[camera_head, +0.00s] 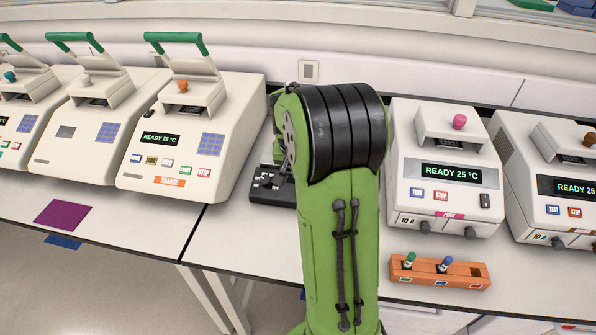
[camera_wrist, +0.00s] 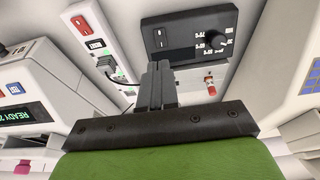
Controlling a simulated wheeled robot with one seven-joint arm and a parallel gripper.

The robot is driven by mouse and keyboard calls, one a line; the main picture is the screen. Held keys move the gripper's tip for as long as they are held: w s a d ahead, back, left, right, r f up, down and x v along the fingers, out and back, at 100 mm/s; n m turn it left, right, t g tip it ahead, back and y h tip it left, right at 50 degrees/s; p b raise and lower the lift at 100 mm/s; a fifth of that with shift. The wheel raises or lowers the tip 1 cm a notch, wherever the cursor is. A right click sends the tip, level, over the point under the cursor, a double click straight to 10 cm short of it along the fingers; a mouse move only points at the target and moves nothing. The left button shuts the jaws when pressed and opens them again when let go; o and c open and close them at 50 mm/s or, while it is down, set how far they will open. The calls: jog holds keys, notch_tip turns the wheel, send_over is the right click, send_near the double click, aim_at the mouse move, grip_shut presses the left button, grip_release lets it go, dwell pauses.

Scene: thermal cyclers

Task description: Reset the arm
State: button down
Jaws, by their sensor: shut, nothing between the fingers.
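My green arm stands upright in the middle of the head view and hides part of the bench behind it. My gripper is hidden behind the arm there. In the wrist view my gripper (camera_wrist: 158,75) shows at the centre, its fingers together with nothing between them. Beyond the fingertips are a black control box (camera_wrist: 190,35) with a knob and a white power strip (camera_wrist: 97,42) with a red switch and a plug in it. The fingers appear apart from both, though they overlap the box's lower edge in the picture.
Thermal cyclers with raised green-handled lids, including the orange-labelled one (camera_head: 188,135), stand at left. The pink-labelled cycler (camera_head: 446,180) and another (camera_head: 562,190) stand at right. An orange rack (camera_head: 440,272) with tubes lies near the front edge. A purple mat (camera_head: 63,214) lies at left.

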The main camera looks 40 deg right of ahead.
jog(key=s+a+r+n+t, duration=0.1)
jog(key=s+a+r+n, duration=0.3)
jog(key=a, duration=0.4)
jog(key=s+a+r+n+t, duration=0.1)
jog(key=s+a+r, duration=0.2)
jog(key=a+r, duration=0.35)
jog(key=s+a+n+t+y, duration=0.1)
jog(key=s+a+n+y, duration=0.1)
jog(key=s+a+n, duration=0.3)
jog(key=s+a, duration=0.4)
jog(key=s, duration=0.3)
jog(key=shift+a+f+y, duration=0.2)
jog(key=shift+f+y, duration=0.05)
jog(key=shift+y, duration=0.05)
